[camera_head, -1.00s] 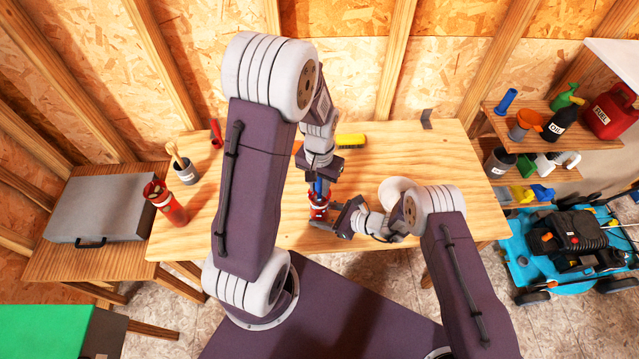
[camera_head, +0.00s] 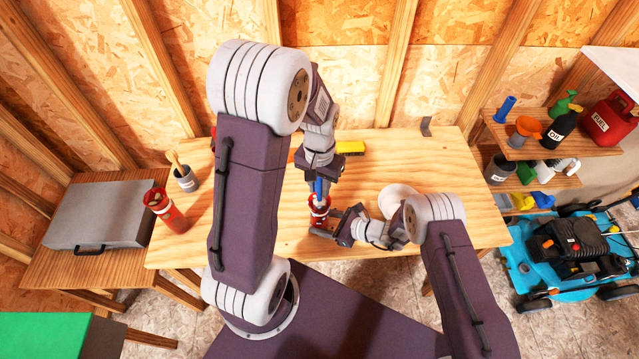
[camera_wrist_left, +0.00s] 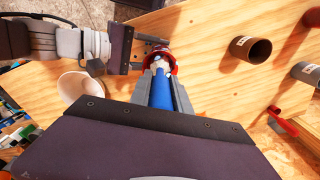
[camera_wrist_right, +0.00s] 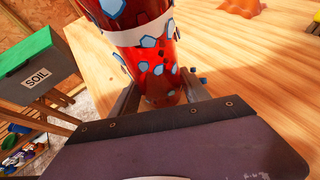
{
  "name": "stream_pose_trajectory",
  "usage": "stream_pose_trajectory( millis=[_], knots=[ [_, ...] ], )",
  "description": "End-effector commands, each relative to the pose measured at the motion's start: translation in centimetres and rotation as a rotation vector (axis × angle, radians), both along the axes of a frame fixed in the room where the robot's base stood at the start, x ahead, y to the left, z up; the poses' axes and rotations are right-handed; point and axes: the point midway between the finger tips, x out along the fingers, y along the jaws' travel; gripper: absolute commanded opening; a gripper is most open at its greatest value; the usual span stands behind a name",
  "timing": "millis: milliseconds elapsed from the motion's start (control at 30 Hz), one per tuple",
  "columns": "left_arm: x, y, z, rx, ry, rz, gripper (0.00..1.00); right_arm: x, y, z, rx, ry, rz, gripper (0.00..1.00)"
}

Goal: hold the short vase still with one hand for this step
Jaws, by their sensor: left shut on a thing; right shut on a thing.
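The short vase (camera_head: 318,209) is red with blue flecks and a white band. It stands on the wooden workbench near its front edge. My right gripper (camera_head: 326,231) is shut on it low down, from the right. The right wrist view shows the vase (camera_wrist_right: 150,60) close up between the fingers. My left gripper (camera_head: 319,181) is above the vase, shut on a blue rod-like thing (camera_wrist_left: 162,92). The lower end of this thing is at the vase's mouth (camera_wrist_left: 160,62); how deep it goes is hidden.
A white bowl (camera_head: 397,197) sits right of the vase, partly behind my right arm. A yellow brush (camera_head: 350,148) lies farther back. A grey can (camera_head: 187,180) and a taller red container (camera_head: 168,214) stand at the left. The bench's right part is clear.

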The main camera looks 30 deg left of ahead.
Motion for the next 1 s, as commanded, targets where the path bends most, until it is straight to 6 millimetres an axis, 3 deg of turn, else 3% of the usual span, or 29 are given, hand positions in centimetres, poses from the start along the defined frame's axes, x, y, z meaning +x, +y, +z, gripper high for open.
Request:
stream_pose_trajectory(
  millis=[300,667,1000],
  knots=[
    [0.0,0.0,-2.7,0.000,0.001,0.000,0.00,0.0,0.0,0.0,-0.001,0.000,0.000,0.25],
    [0.0,0.0,-3.1,0.000,-0.001,0.000,0.00,0.0,0.0,0.0,-0.001,0.000,0.000,0.25],
    [0.1,0.0,0.4,0.000,-0.005,0.000,0.00,0.0,0.0,0.0,-0.001,0.000,0.000,0.25]
  ],
)
